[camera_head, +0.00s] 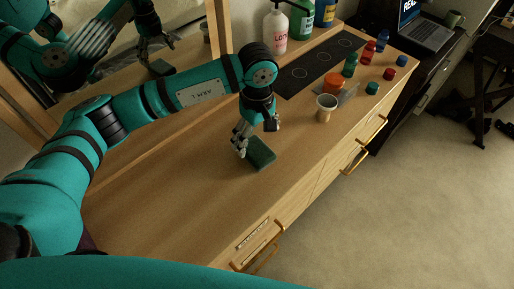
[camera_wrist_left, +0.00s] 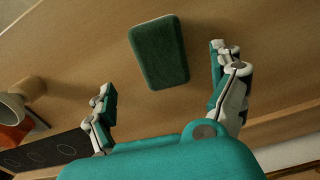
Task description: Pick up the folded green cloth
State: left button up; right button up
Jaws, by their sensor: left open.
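The folded green cloth (camera_head: 261,152) is a dark green block lying flat on the wooden dresser top. In the left wrist view the cloth (camera_wrist_left: 158,52) lies ahead of the gripper, between the lines of its two fingers. My left gripper (camera_head: 242,141) is above the dresser, close beside the cloth on its left in the head view. Its fingers (camera_wrist_left: 165,88) are spread wide and empty, and they do not appear to touch the cloth. My right gripper is in neither view.
On the dresser (camera_head: 160,213), a beige cup (camera_head: 326,108), an orange container (camera_head: 332,87) and several small bottles stand beyond the cloth. A black mat (camera_head: 318,68) and a lotion bottle (camera_head: 275,30) are farther back. A mirror (camera_head: 150,50) stands along the rear. The near left dresser top is clear.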

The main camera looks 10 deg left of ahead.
aim_at(257, 149)
pick_arm(q)
jog(key=shift+f, duration=0.25)
jog(key=shift+s+f, duration=0.1)
jog(key=shift+f, duration=0.1)
notch_tip(257, 149, down, 5)
jog(key=shift+s+r+p, duration=0.1)
jog(key=shift+s+p, duration=0.05)
jog(key=shift+p, duration=1.05)
jog(key=c, duration=0.3)
jog(key=shift+c, duration=1.3)
jog(key=c, duration=0.5)
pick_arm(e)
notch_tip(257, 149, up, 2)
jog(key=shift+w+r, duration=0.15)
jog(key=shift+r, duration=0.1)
